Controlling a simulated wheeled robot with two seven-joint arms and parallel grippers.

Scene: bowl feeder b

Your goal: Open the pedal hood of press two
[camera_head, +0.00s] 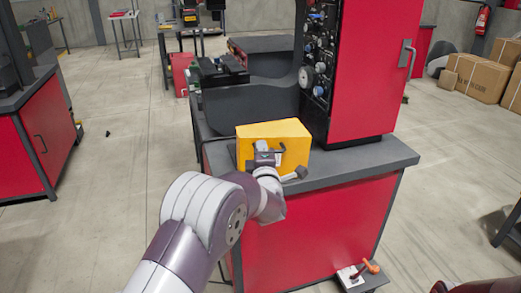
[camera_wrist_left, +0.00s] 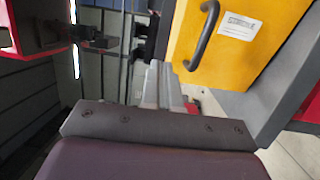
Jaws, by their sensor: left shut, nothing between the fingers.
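The yellow hood (camera_head: 285,131) is a box shape on the grey ledge of a red machine cabinet, and it looks closed. Its black bar handle (camera_wrist_left: 204,36) and a white label show on its face in the left wrist view. My left gripper (camera_head: 265,154) is in front of the hood's face, close to the handle, and hides part of it. In the left wrist view, the left gripper's fingers (camera_wrist_left: 152,40) are shut and empty, beside the handle rather than around it. Whether they touch the hood cannot be told. My right gripper is not in view.
The grey ledge (camera_head: 345,166) runs under the hood. A tall red cabinet (camera_head: 375,65) with a panel of knobs stands behind it. An orange lever (camera_head: 371,266) sits low at the front right. Another red cabinet (camera_head: 45,140) is left, with open floor between.

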